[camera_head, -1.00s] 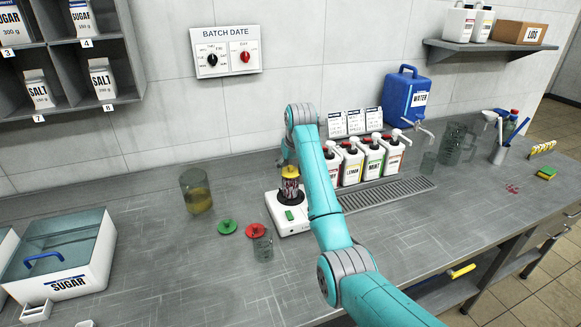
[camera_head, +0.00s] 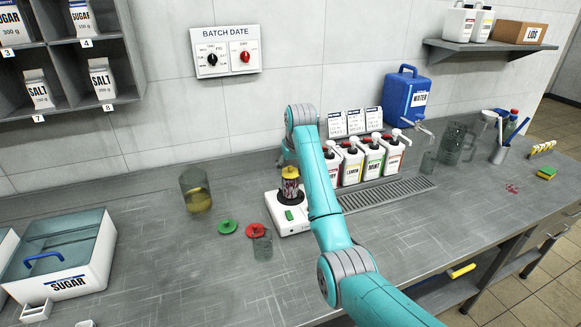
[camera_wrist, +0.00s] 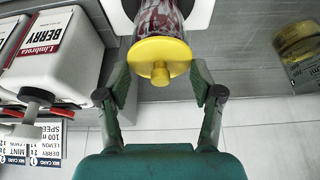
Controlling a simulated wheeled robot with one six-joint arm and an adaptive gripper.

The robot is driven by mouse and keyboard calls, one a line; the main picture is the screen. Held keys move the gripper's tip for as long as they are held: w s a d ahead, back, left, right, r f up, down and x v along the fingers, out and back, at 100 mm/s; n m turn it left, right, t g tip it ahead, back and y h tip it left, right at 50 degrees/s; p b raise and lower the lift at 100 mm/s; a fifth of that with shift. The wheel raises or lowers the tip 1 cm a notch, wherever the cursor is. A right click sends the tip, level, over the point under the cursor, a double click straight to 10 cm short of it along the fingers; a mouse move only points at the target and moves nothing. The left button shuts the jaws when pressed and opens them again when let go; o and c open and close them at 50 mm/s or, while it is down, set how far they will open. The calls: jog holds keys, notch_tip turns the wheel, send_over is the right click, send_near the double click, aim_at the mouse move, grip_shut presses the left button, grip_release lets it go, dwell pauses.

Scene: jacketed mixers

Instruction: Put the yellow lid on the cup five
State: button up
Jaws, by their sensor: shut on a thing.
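The yellow lid (camera_head: 290,171) sits on top of a clear cup with dark red contents (camera_head: 290,190). That cup stands on a white mixer base (camera_head: 285,213) with a green button. In the wrist view, the round yellow lid (camera_wrist: 158,57) with its knob faces the camera, and the red-streaked cup (camera_wrist: 158,18) is behind it. In the head view my arm hides the gripper. No number five is readable on the cup.
Syrup bottles (camera_head: 372,160) stand close on the right.

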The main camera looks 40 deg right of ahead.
jog(key=shift+f, duration=0.15)
jog(key=o, duration=0.9)
jog(key=shift+o, duration=0.6)
jog(key=shift+r, duration=3.5)
